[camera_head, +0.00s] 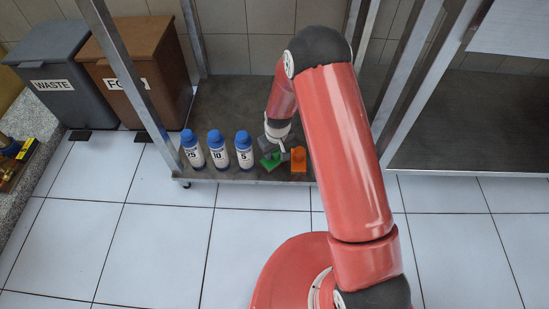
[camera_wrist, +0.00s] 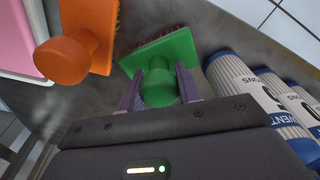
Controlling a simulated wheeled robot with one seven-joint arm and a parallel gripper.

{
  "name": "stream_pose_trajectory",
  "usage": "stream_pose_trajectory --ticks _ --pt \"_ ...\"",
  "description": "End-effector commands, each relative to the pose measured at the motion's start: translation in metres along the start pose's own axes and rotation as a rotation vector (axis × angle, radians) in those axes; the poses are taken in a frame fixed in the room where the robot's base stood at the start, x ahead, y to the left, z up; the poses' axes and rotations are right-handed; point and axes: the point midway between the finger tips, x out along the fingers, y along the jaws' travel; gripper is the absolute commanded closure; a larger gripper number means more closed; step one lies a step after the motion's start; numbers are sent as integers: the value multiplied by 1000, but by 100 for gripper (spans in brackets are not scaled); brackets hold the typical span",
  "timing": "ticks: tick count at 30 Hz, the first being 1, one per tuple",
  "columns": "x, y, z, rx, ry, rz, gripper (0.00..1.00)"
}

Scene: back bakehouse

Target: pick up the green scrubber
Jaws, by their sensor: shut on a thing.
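The green scrubber (camera_wrist: 165,52) has a flat square head with dark bristles and a round knob. In the wrist view my gripper (camera_wrist: 158,82) has one finger on each side of the knob and is shut on it. In the head view the scrubber (camera_head: 269,164) shows low on the grey shelf, under my gripper (camera_head: 274,150) and partly hidden by it. I cannot tell whether its bristles touch the shelf.
An orange scrubber (camera_wrist: 78,50) stands close beside the green one, with a pink and white thing (camera_wrist: 18,38) beyond it. Several blue-capped bottles (camera_head: 245,153) stand on the lower shelf (camera_head: 225,102). Metal posts (camera_head: 122,72) frame the shelf; bins (camera_head: 60,72) stand at left.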

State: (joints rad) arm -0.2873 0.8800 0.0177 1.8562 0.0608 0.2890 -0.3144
Motion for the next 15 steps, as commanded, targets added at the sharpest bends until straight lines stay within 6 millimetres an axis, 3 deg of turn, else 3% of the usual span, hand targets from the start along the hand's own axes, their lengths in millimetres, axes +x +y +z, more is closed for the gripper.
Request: stream_pose_trajectory --ticks 3,10,15 --pt "0 0 0 0 1 0 97" --pt "-2 0 -1 0 1 0 97" --pt "-15 0 -3 0 3 1 97"
